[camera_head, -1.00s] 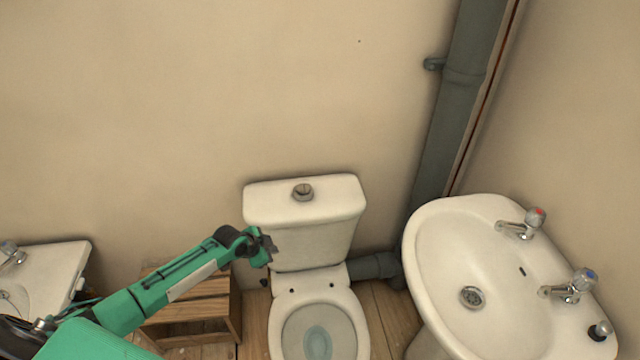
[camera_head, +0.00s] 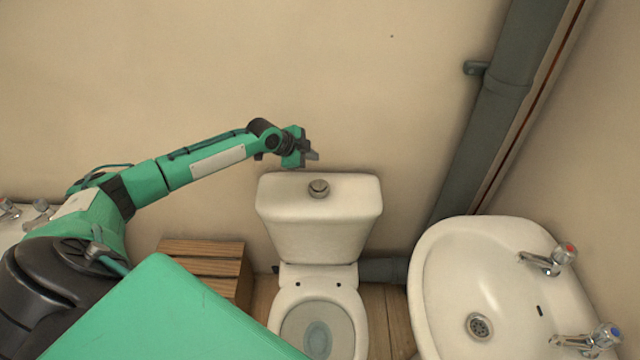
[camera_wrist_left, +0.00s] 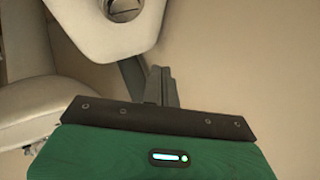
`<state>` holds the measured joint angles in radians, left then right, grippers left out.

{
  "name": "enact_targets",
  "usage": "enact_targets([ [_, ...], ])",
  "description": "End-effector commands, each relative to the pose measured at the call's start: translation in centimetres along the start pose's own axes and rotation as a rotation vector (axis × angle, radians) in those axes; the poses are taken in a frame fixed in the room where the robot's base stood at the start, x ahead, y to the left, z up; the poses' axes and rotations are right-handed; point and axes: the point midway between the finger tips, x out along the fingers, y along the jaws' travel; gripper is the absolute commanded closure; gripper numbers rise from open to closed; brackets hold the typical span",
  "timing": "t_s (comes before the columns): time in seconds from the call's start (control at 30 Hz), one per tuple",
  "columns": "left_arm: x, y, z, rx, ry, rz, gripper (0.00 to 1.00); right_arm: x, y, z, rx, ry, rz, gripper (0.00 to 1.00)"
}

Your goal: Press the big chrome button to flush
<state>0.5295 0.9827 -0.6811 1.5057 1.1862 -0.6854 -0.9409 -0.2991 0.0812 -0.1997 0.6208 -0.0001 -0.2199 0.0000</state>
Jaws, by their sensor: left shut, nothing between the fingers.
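The chrome button (camera_head: 318,188) is round and sits on top of the white cistern (camera_head: 318,225) of the toilet. It also shows at the top of the left wrist view (camera_wrist_left: 124,8), on the pale cistern lid. My left gripper (camera_head: 312,156) is shut and empty. In the head view its fingertips appear just above the button, near the back edge of the lid, and apart from the button. In the left wrist view the closed fingers (camera_wrist_left: 161,84) point toward the wall side, to the right of the button. My right gripper is out of view.
A white basin (camera_head: 505,290) with two taps stands at the right. A grey pipe (camera_head: 480,125) runs down the wall corner. A wooden crate (camera_head: 205,262) stands left of the toilet. The wall behind the cistern is bare.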

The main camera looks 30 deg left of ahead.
Motion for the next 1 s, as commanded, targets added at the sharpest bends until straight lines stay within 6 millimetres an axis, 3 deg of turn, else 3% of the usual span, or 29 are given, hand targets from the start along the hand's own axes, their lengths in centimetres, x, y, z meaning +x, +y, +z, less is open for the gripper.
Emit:
enact_targets([
  [0.33,0.6,0.5,0.4,-0.001,0.000,0.000,1.00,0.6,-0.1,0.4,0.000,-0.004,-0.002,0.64],
  [0.7,4.2,3.1,3.0,-0.001,-0.001,0.001,1.00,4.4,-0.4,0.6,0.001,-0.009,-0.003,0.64],
  [0.77,4.7,3.5,3.4,-0.001,-0.001,0.000,1.00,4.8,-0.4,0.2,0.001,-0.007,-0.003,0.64],
  [0.87,5.4,4.0,3.9,-0.002,0.000,0.000,1.00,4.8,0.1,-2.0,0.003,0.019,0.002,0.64],
  [1.0,6.0,4.4,4.3,-0.002,0.000,0.000,1.00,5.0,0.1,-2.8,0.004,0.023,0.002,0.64],
])
